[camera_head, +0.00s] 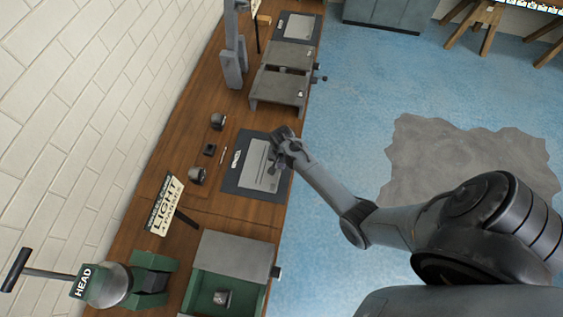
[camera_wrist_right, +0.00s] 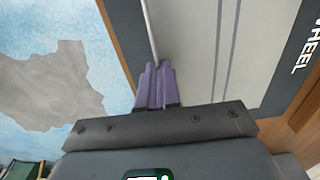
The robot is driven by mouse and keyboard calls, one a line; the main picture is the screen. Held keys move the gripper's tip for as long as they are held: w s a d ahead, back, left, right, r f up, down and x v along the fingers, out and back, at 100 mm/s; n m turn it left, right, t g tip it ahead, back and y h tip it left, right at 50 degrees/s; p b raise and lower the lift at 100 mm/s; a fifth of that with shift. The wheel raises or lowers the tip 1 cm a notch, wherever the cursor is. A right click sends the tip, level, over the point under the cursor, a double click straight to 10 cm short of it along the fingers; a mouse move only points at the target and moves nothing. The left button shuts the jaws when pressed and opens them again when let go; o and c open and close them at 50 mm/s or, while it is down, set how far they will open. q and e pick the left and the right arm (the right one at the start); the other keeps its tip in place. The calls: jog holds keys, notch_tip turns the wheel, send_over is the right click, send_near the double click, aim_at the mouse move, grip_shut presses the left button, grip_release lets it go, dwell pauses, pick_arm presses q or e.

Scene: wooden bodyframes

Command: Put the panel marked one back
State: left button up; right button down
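A light grey panel (camera_head: 258,168) lies over a dark mat (camera_head: 232,182) on the wooden bench; no number one can be read on it. My right gripper (camera_head: 274,152) is at the panel's right edge in the head view. In the wrist view its purple fingers (camera_wrist_right: 157,75) are close together with the panel's thin edge running between them, so it looks shut on that edge. My left gripper is not in view.
Dark cups (camera_head: 197,175) and small parts stand left of the mat. A "LIGHT 4 PANEL" sign (camera_head: 165,205), a green open box (camera_head: 205,290) and a green "HEAD" device (camera_head: 105,287) are nearer. A grey metal stand (camera_head: 278,88) is beyond the mat.

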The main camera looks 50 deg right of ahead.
jog(key=c, duration=1.4)
grip_release()
jog(key=shift+o, duration=0.2)
jog(key=shift+r, duration=0.5)
notch_tip(320, 180, up, 10)
jog(key=f+p, duration=0.1)
jog(key=s+a+r+n+t, duration=0.1)
jog(key=s+a+r+n, duration=0.5)
jog(key=s, duration=0.3)
jog(key=s+a+r+n+t, duration=0.2)
jog(key=s+a+r+n, duration=0.3)
jog(key=s+a+n, duration=0.3)
jog(key=shift+s+a+r+t, duration=0.3)
jog(key=shift+s+r, duration=0.1)
jog(key=shift+s, duration=0.25)
